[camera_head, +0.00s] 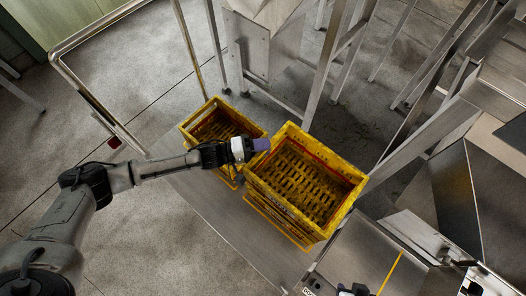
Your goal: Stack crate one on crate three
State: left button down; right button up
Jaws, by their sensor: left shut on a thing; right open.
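Two yellow slatted crates show side by side, both open at the top and seen from above. The larger-looking crate (333,208) is empty, with its slatted floor visible. The smaller-looking crate (199,113) is at its left and partly hidden by my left arm. I see no readable numbers, so I cannot tell which is crate one or three. My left gripper (261,145), with a purplish tip, is shut at the middle of the larger crate's upper-left rim. Whether that crate is raised or resting is unclear. A dark part at the bottom edge seems to be my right gripper (353,291), mostly cut off.
A grey metal platform (238,228) lies under and beside the crates. Steel posts (324,72) stand close behind the larger crate. Metal machine panels (362,258) are at lower right. A metal rail frame (88,94) is at upper left. Open concrete floor (150,245) lies at lower left.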

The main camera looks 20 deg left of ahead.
pick_arm(q)
notch_tip(320, 180, down, 3)
jog(key=shift+b, duration=0.75)
jog(key=c, duration=0.9)
grip_release()
jog(key=shift+p+v, duration=1.85)
jog(key=shift+v, duration=4.15)
jog(key=shift+f, duration=0.1)
